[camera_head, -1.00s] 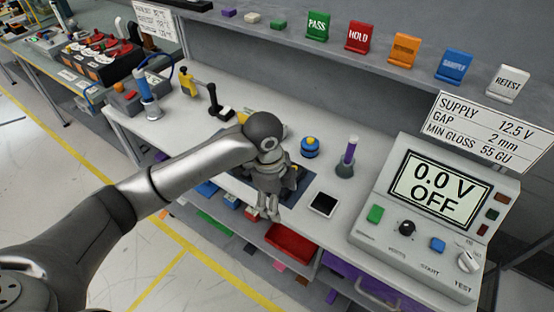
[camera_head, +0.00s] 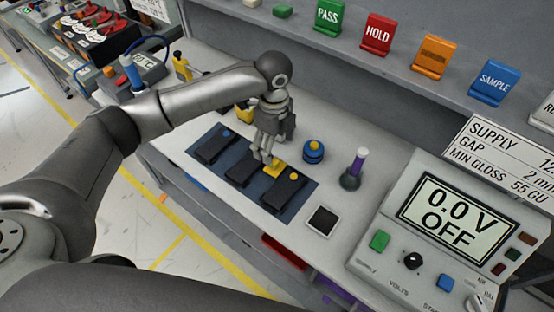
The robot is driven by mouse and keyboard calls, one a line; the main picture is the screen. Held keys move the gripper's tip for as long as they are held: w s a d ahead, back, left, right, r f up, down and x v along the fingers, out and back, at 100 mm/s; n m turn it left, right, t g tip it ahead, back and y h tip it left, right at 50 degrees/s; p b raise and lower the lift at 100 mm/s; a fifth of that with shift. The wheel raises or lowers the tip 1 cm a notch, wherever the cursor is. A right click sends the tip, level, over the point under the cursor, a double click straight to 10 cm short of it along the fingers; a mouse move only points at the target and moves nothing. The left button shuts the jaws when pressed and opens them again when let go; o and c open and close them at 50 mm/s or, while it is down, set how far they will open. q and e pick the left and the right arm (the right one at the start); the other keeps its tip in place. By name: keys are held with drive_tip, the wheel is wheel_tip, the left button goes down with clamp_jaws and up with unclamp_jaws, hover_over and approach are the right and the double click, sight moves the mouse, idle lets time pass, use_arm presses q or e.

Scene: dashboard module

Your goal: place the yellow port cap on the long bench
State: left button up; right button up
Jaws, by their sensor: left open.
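A flat yellow piece (camera_head: 274,169), which looks like the yellow port cap, is at the fingertips of my left gripper (camera_head: 266,158), over the dark mat (camera_head: 216,172). The fingers partly hide it, and I cannot tell whether they touch it. My left gripper is open and points down beside the middle black module (camera_head: 241,173). The right black module (camera_head: 284,192) has a round yellow knob on top, and the left one (camera_head: 213,147) a blue knob. The mat lies on the long light-grey bench (camera_head: 335,120). My right gripper is not in view.
A small dark-screened pad (camera_head: 323,221) and the supply console (camera_head: 440,220) are further right. A shelf with coloured signs runs behind. Bare bench lies behind the flask.

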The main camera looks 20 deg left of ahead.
sight(275, 161)
use_arm(q)
drive_tip(key=shift+s+f, duration=0.3)
drive_tip(key=shift+f, duration=0.9)
drive_tip(key=f, duration=0.1)
drive_tip(key=f+p, duration=0.1)
drive_tip(key=f, duration=0.1)
drive_tip(key=f+p, duration=0.1)
drive_tip(key=f, duration=0.1)
drive_tip(key=shift+s+d, duration=0.15)
drive_tip(key=shift+d, duration=0.1)
drive_tip(key=shift+c, duration=1.6)
drive_tip(key=c, duration=0.5)
drive_tip(key=shift+c, duration=0.4)
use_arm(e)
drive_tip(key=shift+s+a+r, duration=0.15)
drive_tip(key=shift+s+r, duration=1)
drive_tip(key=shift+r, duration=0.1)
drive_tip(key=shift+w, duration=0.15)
